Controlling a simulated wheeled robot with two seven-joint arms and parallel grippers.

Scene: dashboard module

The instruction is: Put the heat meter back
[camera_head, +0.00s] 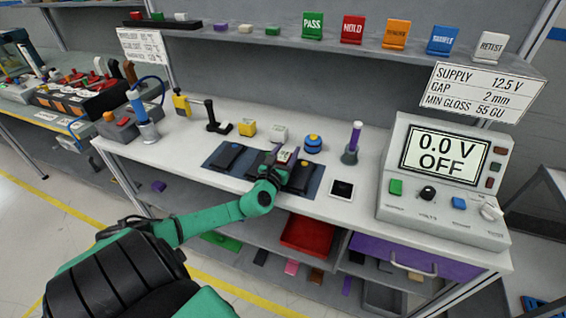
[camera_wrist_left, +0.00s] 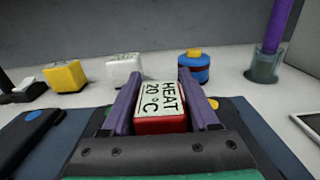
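The heat meter (camera_wrist_left: 160,108) is a small block with a red body and a white face reading "HEAT 20 °C". It also shows in the head view (camera_head: 284,156). My left gripper (camera_head: 287,163) has its two purple fingers (camera_wrist_left: 163,98) close against both sides of the meter. The meter is over a dark module on the blue mat (camera_head: 315,181); whether its underside touches anything is hidden by the gripper. My right gripper is not in view.
Behind the mat stand a yellow block (camera_head: 247,127), a white block (camera_head: 279,133), a blue round device with an orange top (camera_head: 313,143) and a purple-handled tool in a grey holder (camera_head: 353,140). The power supply (camera_head: 447,182) reads "0.0 V OFF". A white-rimmed dark tile (camera_head: 342,190) lies right of the mat.

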